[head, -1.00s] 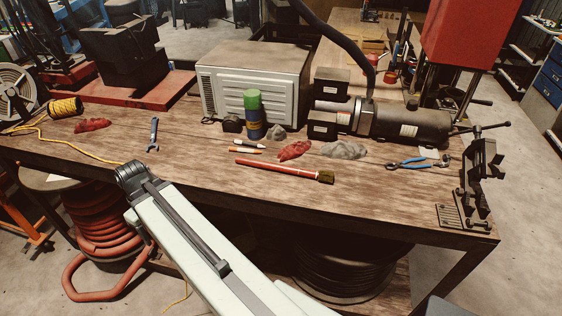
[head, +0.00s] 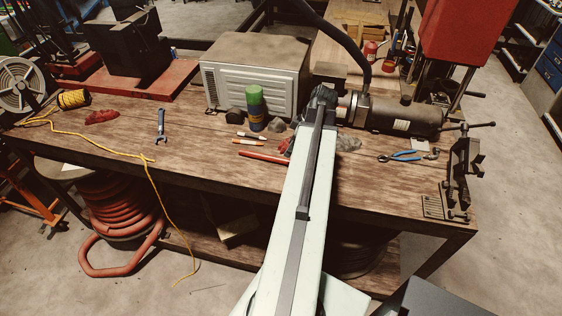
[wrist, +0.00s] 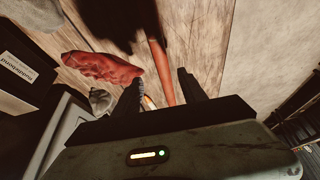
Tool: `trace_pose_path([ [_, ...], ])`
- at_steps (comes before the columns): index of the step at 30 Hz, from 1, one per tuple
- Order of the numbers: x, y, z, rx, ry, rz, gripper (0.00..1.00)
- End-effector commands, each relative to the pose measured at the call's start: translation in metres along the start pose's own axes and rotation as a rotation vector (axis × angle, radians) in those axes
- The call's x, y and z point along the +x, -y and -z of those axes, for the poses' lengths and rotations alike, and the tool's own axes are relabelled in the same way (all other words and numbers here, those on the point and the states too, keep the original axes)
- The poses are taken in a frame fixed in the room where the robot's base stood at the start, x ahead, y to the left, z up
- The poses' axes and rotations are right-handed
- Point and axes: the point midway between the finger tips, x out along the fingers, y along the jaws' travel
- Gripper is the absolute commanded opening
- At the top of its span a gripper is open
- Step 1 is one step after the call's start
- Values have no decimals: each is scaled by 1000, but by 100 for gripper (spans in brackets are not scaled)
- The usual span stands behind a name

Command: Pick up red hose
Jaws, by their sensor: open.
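A thick red hose (head: 117,205) hangs coiled under the left end of the bench, with a loose loop near the floor. It is not in the wrist view. My gripper (wrist: 160,92) is open over the bench top, with its two dark fingers apart. A slim red rod, the handle of a brush (wrist: 161,70), shows between and beyond the fingers, and I cannot tell its depth from them. In the head view the handle (head: 263,157) lies on the bench, its other end hidden by my arm. My fingers are hidden in that view.
A red rag (wrist: 103,67) lies close beside the fingers. A green-capped can (head: 255,108), a white machine (head: 254,77), pliers (head: 402,156), a wrench (head: 161,125) and a vise (head: 463,170) stand or lie around. A yellow cord (head: 150,178) hangs over the bench edge. The bench's front left is fairly clear.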

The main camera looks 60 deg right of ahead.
Motion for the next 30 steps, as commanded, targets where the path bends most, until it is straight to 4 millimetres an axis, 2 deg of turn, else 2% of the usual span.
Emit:
trace_pose_path([
  [1, 11, 0, -2, -1, 0, 0, 49],
  [4, 25, 0, -2, -1, 1, 0, 49],
  [8, 25, 1, 0, 0, 1, 0, 49],
  [11, 32, 2, -1, 1, 1, 0, 49],
  [19, 77, 6, -3, 1, 2, 0, 49],
  [26, 75, 6, -1, 2, 2, 0, 49],
  [27, 75, 6, -1, 2, 2, 0, 44],
  [30, 75, 6, -1, 3, 2, 0, 16],
])
